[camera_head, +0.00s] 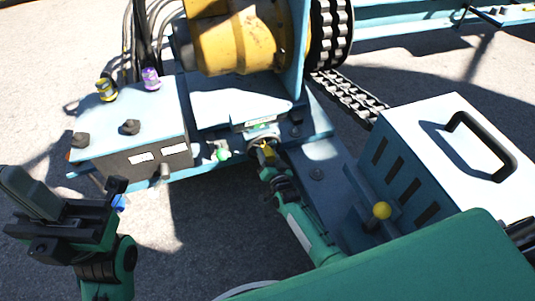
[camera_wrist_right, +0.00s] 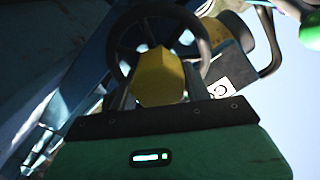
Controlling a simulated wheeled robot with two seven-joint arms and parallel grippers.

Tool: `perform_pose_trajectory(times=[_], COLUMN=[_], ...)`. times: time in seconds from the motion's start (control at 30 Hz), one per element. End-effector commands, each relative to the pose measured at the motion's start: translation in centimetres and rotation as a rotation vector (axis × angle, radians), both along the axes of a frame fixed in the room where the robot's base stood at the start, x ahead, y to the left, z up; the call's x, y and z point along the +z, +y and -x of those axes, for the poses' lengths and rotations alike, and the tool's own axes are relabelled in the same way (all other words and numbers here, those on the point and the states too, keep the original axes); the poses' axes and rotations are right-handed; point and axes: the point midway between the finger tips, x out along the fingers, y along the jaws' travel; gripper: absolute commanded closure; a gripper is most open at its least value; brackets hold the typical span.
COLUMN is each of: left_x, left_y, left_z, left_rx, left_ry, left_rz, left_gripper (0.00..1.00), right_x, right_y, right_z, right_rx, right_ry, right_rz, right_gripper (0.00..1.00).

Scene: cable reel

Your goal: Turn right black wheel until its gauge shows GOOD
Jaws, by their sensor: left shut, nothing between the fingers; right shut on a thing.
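The right black wheel (camera_wrist_right: 117,52) shows as a dark ring in the right wrist view, with a yellow part (camera_wrist_right: 160,78) in front of it. In the head view my right gripper (camera_head: 266,163) reaches to the wheel below the yellow drum and mostly hides it. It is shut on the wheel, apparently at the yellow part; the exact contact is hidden. A small pale plate with green (camera_head: 262,131), possibly the gauge, sits just above; its reading is too small to tell. My left gripper (camera_head: 85,213) is shut and empty, low at the left, apart from everything.
A blue-grey control box (camera_head: 130,125) with knobs stands left of the wheel. A white-topped box (camera_head: 455,130) with a black handle and a yellow-knobbed lever (camera_head: 381,210) are at the right. The yellow drum (camera_head: 235,40) is behind. Open ground lies at the lower left.

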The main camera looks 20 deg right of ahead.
Motion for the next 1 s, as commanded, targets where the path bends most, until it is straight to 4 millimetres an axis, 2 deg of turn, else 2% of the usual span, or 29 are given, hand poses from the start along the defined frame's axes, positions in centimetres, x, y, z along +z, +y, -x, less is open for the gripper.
perform_pose_trajectory(times=[0.3,0.83,0.87,0.93,1.0], left_x=[0.0,-0.03,-0.03,-0.03,-0.03], left_y=[-0.06,-0.07,-0.06,-0.07,-0.07], left_z=[-0.06,-0.08,-0.07,-0.08,-0.08], left_rx=[-0.002,-0.002,-0.002,-0.002,-0.002], left_ry=[0.005,0.005,0.005,0.005,0.005], left_rz=[-0.002,-0.002,-0.002,-0.002,-0.002], left_gripper=[1.0,1.0,1.0,1.0,1.0], right_x=[-0.03,-0.07,-0.07,-0.07,-0.07], right_y=[-0.17,-0.17,-0.17,-0.17,-0.16], right_z=[-0.02,-0.02,-0.02,-0.01,-0.01], right_rx=[-0.001,-0.001,-0.001,-0.001,-0.001], right_ry=[0.004,0.005,0.005,0.005,0.005], right_rz=[-0.126,-0.151,-0.151,-0.151,-0.151], right_gripper=[0.92,0.92,0.47,0.34,0.3])
